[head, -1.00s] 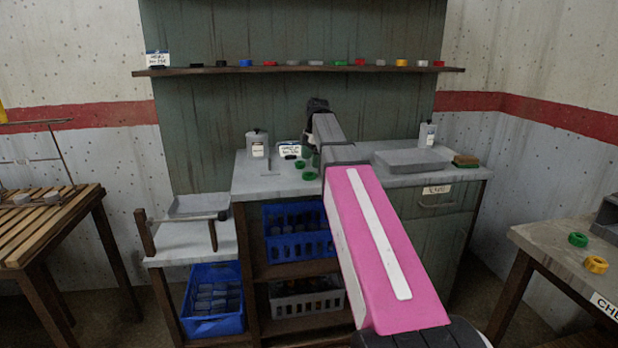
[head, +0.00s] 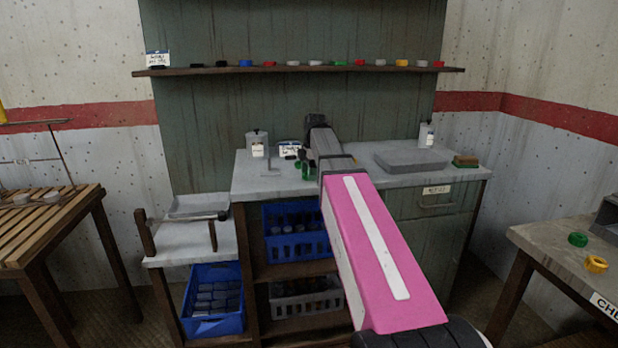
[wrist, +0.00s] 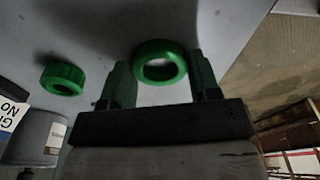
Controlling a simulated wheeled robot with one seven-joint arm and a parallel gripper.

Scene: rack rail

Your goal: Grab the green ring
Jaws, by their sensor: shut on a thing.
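A smooth green ring (wrist: 160,47) sits between the two fingers of my gripper (wrist: 158,64) in the wrist view. The fingers are shut on its sides, and the grey bench top shows through its hole. I cannot tell whether it touches the bench. A second, ribbed green ring (wrist: 63,79) lies on the bench to the left, apart from the fingers. In the head view my arm hides most of the gripper, and green shows at its left side above the grey bench (head: 262,186).
A labelled grey canister (head: 257,144) and a small sign stand left of the gripper. A grey tray (head: 411,161) and a brush lie to the right. A wall shelf (head: 300,70) holds several coloured rings. A right-hand table bears another green ring (head: 578,239) and a yellow ring (head: 596,264).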

